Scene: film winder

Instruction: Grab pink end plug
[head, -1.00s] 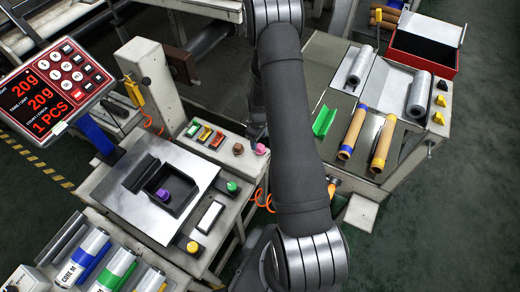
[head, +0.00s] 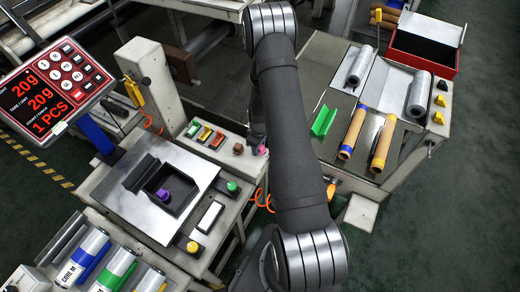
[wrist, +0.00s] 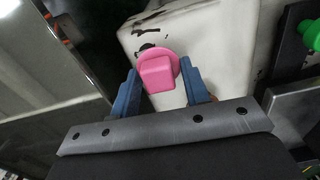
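The pink end plug (wrist: 157,72) has a round flange and a squarish knob, and it sits on the corner of a pale worn box. In the head view the pink plug (head: 263,151) shows only partly, at the right end of the button box, beside my arm. My gripper (wrist: 160,78) has two blue fingers, one on either side of the plug. They look open, with the plug between their tips and narrow gaps beside its knob. In the head view the gripper is mostly hidden behind my arm.
A scale plate (head: 128,212) carries a black tray (head: 184,184) with a purple plug (head: 163,195). Green, yellow and red switches (head: 205,134) line the button box (head: 232,155). Brown rolls (head: 353,132) and a green bracket (head: 323,121) lie on the right table. An orange hose (head: 262,196) hangs below.

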